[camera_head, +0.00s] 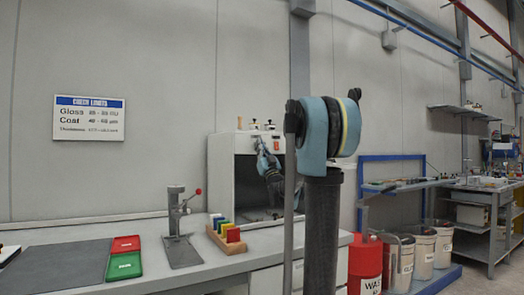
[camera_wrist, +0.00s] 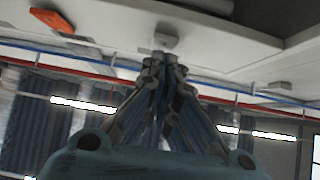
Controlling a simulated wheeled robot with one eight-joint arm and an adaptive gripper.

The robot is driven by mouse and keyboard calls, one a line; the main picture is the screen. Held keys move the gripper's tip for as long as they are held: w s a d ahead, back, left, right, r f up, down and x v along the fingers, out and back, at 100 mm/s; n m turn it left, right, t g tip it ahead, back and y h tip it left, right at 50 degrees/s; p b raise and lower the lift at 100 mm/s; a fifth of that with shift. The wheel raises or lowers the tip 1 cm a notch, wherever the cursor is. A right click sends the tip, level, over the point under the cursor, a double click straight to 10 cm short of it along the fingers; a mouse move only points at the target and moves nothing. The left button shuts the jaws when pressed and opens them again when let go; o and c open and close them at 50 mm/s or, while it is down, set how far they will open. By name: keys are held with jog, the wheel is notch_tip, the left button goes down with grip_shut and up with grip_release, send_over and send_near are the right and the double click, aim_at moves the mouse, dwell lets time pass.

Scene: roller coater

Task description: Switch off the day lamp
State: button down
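A white open-fronted cabinet (camera_head: 221,180) stands against the wall at the back of the bench. Small controls sit along its upper front; their labels are too small to read, so I cannot tell which is the day lamp's. My gripper (camera_head: 258,140) is in front of the cabinet's upper front, fingers pointing up. In the wrist view my gripper (camera_wrist: 161,66) has its fingertips drawn together with nothing visible between them. Just beyond the tips is a small pale knob-like part (camera_wrist: 166,42) on a white panel. An orange switch-like part (camera_wrist: 53,21) is to its left. I cannot tell whether the tips touch anything.
On the bench (camera_head: 205,270) are a small press stand (camera_head: 176,225), a wooden block with coloured pieces (camera_head: 227,238), red and green trays (camera_head: 125,254) and a dark mat (camera_head: 55,268). Bins (camera_head: 423,250) stand on the right. My arm hides part of the cabinet's right side.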

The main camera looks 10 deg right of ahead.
jog(key=s+d+f, duration=0.4)
jog(key=s+f, duration=0.1)
jog(key=s, duration=0.5)
jog(key=shift+s+d+f, duration=0.2)
jog(key=shift+s+f, duration=0.1)
jog(key=shift+f, duration=0.1)
